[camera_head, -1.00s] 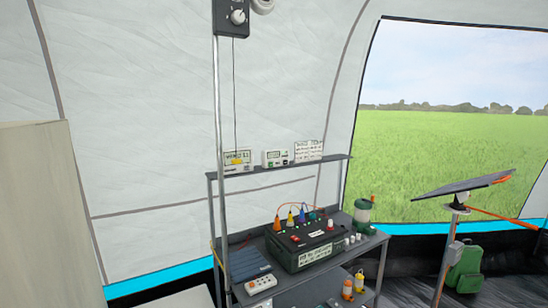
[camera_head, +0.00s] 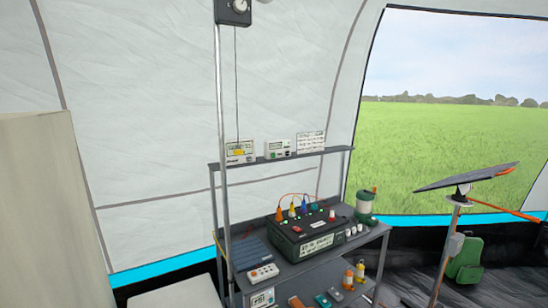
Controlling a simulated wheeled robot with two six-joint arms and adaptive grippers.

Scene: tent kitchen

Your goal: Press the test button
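I cannot make out which button is the test button; the parts are too small to read. Two small white devices stand on the upper shelf (camera_head: 330,155): a left one (camera_head: 232,158) with a yellow patch, and a middle one (camera_head: 278,149) with a small dark display and a green spot. A dark box with a round white part (camera_head: 236,8) sits on the pole at the top edge, partly cut off. A black power case (camera_head: 287,247) with a red switch, green lights and coloured plugs stands on the rack. Neither of my grippers is in view.
A white multi-button unit (camera_head: 262,273) lies front left on the rack, near a dark blue panel (camera_head: 252,254). A green lantern (camera_head: 363,211) stands right of the case. The metal pole (camera_head: 221,120) rises before the rack. A solar panel (camera_head: 465,177) on a stand is at right.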

